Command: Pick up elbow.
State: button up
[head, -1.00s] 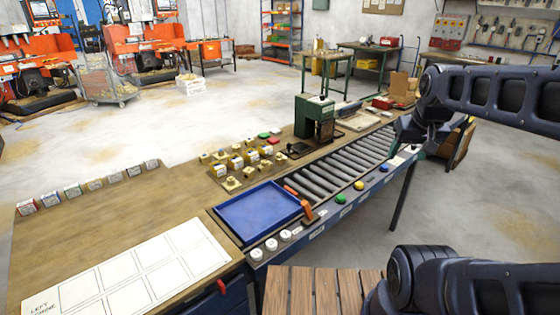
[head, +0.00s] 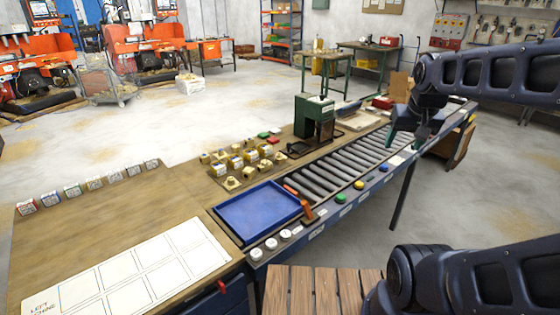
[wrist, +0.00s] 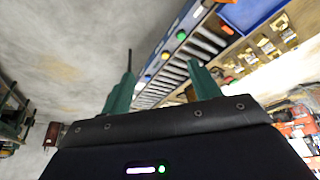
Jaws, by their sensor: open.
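Several brass fittings (head: 231,183) stand in a group on the wooden bench, left of the green machine. They also show at the upper right of the wrist view (wrist: 265,45). They are too small for me to tell which one is the elbow. My gripper (head: 407,140) is open and empty above the right-hand part of the roller conveyor, well to the right of the fittings. Its two green fingers stand apart in the wrist view (wrist: 160,75), with nothing between them.
The green machine (head: 306,117) stands behind the conveyor, between the fittings and my gripper. Small labelled boxes (head: 94,184) line the bench's far left edge. The near bench (head: 90,235) is mostly clear.

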jog(key=w+a+r+m+g, duration=0.1)
jog(key=w+a, duration=0.1)
jog(key=w, duration=0.7)
jog(key=w+a+r+m, duration=0.2)
jog(key=w+a, duration=0.1)
jog(key=w, duration=0.7)
jog(key=m+h, duration=0.3)
jog(key=m, duration=0.3)
send_over(280, 154)
jog(key=s+a, duration=0.2)
jog(key=a, duration=0.1)
notch_tip(280, 154, down, 34)
jog(key=x, duration=0.5)
jog(key=shift+a, duration=0.1)
jog(key=shift+d+x, duration=0.25)
jog(key=shift+x, duration=1.05)
jog(key=shift+d+x, duration=0.3)
jog(key=shift+x, duration=1.05)
jog(key=shift+r, duration=0.2)
grip_shut()
